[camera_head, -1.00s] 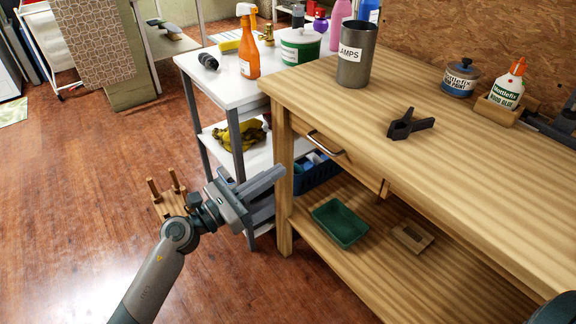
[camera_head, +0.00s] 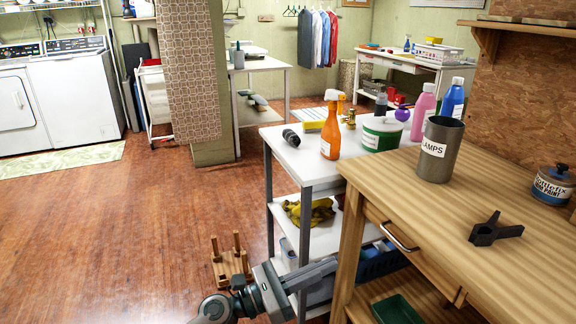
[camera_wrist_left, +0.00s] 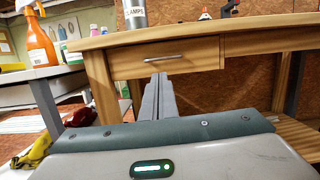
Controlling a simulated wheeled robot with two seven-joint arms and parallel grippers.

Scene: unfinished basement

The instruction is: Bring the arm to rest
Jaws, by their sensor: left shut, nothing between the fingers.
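My left gripper (camera_head: 318,272) is low in the head view, in front of the white shelf cart and left of the wooden workbench (camera_head: 480,230). Its fingers are together with nothing between them. In the left wrist view its shut fingers (camera_wrist_left: 158,98) point toward the workbench's drawer (camera_wrist_left: 165,58), and I see floor-level shelving beyond. My right gripper does not show in these views.
The white cart (camera_head: 262,130) holds an orange spray bottle (camera_head: 330,130) and a green-white tub (camera_head: 381,136). On the workbench are a grey CLAMPS can (camera_head: 438,152) and a black clamp (camera_head: 494,230). A wooden pegged piece (camera_head: 230,262) is on the floor. Open floor lies left.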

